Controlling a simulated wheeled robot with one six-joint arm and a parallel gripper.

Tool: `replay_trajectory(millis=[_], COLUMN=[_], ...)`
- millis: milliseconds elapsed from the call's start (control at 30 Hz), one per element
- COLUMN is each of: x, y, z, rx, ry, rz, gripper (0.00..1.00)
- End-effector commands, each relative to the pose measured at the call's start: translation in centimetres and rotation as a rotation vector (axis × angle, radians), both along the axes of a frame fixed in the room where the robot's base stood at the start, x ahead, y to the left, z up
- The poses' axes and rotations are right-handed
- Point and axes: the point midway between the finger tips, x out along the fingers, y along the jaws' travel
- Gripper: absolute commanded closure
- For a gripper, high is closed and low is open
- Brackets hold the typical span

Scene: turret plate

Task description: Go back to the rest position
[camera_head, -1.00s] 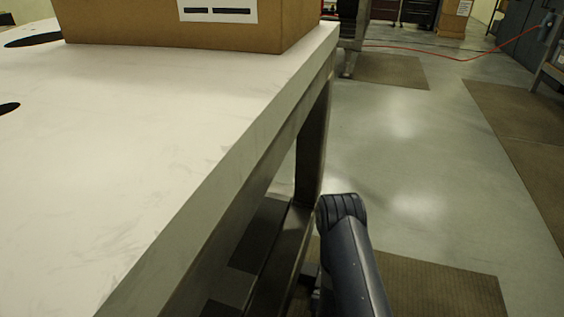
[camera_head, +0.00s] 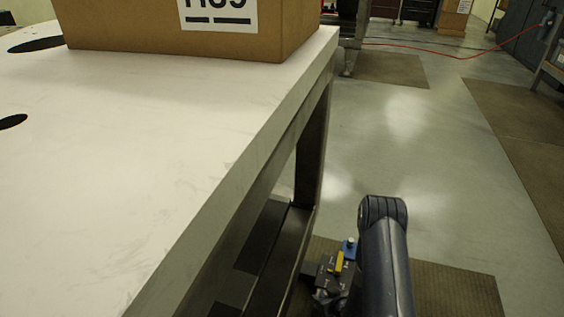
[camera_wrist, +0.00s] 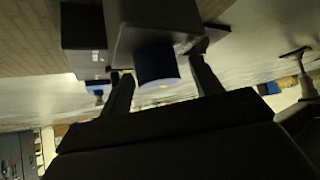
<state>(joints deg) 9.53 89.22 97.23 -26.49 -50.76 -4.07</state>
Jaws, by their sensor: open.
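My gripper (camera_wrist: 160,66) shows in the wrist view with its two dark fingers apart. A grey block with a dark blue round part (camera_wrist: 157,66) appears in the gap between the fingers; I cannot tell whether it is part of my own body. Nothing is seen gripped. In the head view, one dark link of my arm stands upright to the right of the white table, below the height of its top. The gripper itself is not visible there.
The white table (camera_head: 150,170) fills the left, its edge close to my arm. A cardboard box (camera_head: 130,35) stands on it. Small dark, yellow and blue parts (camera_head: 335,268) sit beside my arm. The floor (camera_head: 440,170) at right is open, with brown mats and a red cable beyond.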

Motion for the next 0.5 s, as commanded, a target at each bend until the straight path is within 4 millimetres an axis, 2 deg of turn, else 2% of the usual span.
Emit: replay_trajectory(millis=[500], x=[-0.01], y=[-0.07], z=[0.05], rx=[0.0], ry=[0.0], rz=[0.25], gripper=[0.39])
